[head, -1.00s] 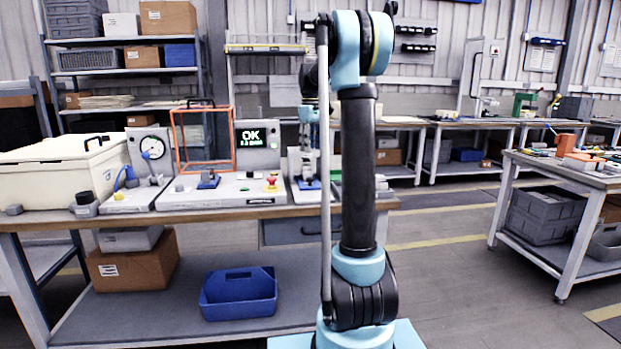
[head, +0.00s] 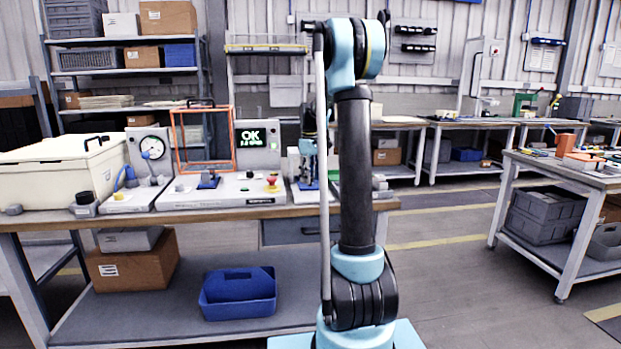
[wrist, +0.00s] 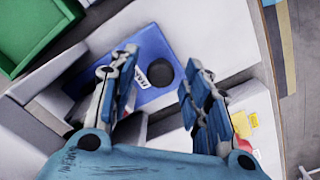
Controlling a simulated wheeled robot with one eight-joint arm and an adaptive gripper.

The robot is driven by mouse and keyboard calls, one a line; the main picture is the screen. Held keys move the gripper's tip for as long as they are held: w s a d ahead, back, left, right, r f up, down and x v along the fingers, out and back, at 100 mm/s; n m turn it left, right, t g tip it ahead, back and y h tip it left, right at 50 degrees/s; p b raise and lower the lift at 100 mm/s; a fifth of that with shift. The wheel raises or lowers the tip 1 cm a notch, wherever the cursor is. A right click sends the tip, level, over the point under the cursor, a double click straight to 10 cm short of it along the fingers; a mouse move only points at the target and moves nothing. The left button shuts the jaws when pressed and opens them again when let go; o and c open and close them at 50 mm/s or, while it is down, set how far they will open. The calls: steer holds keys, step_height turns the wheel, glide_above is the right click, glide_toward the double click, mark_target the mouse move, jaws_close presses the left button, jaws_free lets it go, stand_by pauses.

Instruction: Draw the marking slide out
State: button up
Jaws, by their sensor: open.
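A flat blue plate (wrist: 150,55) with a white label and a dark round knob or recess (wrist: 160,72) lies in a light grey fixture in the wrist view; it looks like the marking slide. In the head view its fixture (head: 302,194) stands at the right end of the bench, partly hidden by my arm. My gripper (wrist: 162,78) is open, with one finger on each side of the dark round part, and holds nothing. Whether the fingers touch the plate I cannot tell. In the head view the gripper (head: 309,150) is small and partly hidden.
Left of the fixture are a test station with a green OK screen (head: 253,134), an orange frame (head: 176,142) and a gauge panel (head: 152,148). A green bin (wrist: 35,30) lies near the fixture in the wrist view. A blue tote (head: 238,300) sits on the lower shelf.

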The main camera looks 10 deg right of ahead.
jaws_close()
steer(key=shift+s, duration=5.05)
jaws_free()
steer(key=shift+r, duration=0.1)
step_height(320, 180, up, 12)
